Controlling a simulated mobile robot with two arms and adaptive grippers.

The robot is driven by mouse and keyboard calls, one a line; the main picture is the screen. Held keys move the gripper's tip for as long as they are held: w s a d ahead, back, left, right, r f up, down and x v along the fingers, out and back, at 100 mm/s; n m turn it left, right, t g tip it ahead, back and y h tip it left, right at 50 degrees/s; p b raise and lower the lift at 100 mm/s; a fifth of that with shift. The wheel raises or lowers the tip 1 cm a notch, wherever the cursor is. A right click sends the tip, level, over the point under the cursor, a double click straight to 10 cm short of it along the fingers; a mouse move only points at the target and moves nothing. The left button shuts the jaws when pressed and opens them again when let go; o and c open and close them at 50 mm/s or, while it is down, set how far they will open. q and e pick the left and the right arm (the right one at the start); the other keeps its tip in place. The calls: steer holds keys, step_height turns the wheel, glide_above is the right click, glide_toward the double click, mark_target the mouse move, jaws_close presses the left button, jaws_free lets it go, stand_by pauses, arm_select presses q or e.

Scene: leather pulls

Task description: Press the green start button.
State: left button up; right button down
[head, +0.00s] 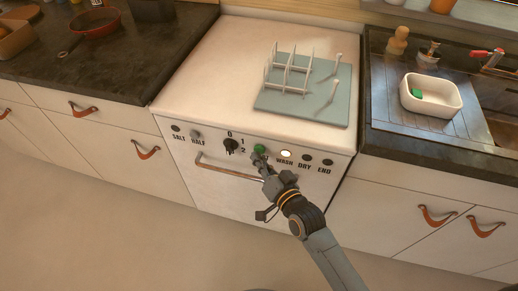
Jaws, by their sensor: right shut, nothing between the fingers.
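The green start button (260,149) is on the front panel of the white dishwasher (300,199), right of the black dial (231,145). My right gripper (258,159) is shut and empty, its tip at the green button's lower edge. I cannot tell whether it touches the button or stops just in front of it. The round light (286,153) above "WASH" glows. The lamps above "DRY" and "END" are dark. My left gripper is out of view.
A rack on a blue-grey mat (337,109) stands on the dishwasher top. A brown handle (220,171) runs across the front below the dial. A white basin (452,111) sits right, by the sink. Open floor lies in front.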

steer(key=shift+s+a, duration=0.15)
steer(key=shift+s, duration=0.3)
steer(key=s, duration=0.1)
steer(key=s+a+p, duration=0.1)
steer(key=s, duration=0.1)
steer(key=s+p, duration=0.1)
steer(key=shift+s+a, duration=0.25)
steer(key=shift+s, duration=0.15)
stand_by(0.7)
